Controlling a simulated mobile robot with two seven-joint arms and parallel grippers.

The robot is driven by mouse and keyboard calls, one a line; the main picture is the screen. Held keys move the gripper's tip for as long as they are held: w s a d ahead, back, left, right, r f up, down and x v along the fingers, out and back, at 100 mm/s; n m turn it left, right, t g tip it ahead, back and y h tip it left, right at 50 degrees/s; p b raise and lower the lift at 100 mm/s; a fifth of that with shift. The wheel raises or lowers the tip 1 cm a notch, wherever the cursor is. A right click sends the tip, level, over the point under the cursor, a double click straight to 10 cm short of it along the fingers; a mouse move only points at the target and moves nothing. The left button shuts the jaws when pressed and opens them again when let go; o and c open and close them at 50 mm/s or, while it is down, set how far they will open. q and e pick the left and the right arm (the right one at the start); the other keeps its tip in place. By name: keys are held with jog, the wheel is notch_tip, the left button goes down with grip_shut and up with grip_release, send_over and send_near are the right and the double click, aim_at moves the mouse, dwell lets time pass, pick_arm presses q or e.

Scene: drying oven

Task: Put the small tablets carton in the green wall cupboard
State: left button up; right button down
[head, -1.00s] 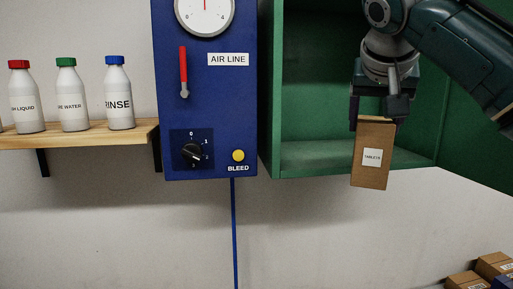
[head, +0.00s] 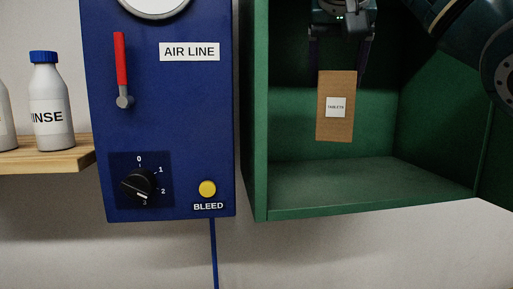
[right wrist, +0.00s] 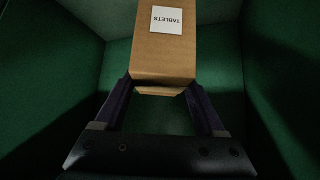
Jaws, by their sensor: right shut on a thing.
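The small tablets carton (head: 336,120), brown with a white TABLETS label, hangs upright in my right gripper (head: 338,72). My right gripper is shut on its upper end, with one finger on each side. In the head view the carton appears within the opening of the green wall cupboard (head: 370,185), above its floor, with a gap below it. In the right wrist view the carton (right wrist: 165,55) is between the fingers, with green walls on both sides. How deep it is inside is hard to tell. My left gripper is not in view.
The cupboard's left wall (head: 259,120) stands close to the blue air line panel (head: 180,90), which has a red lever, a black dial and a yellow button. A wooden shelf (head: 50,158) with bottles is at the far left. The visible cupboard floor is bare.

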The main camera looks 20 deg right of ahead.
aim_at(333, 125)
notch_tip(333, 125, down, 5)
jog(key=b, duration=0.3)
jog(key=shift+s+a+f+b, duration=0.1)
jog(key=shift+s+f+b, duration=0.05)
jog(key=shift+b, duration=0.15)
notch_tip(333, 125, down, 4)
jog(key=b, duration=0.3)
jog(key=shift+r, duration=0.35)
grip_release()
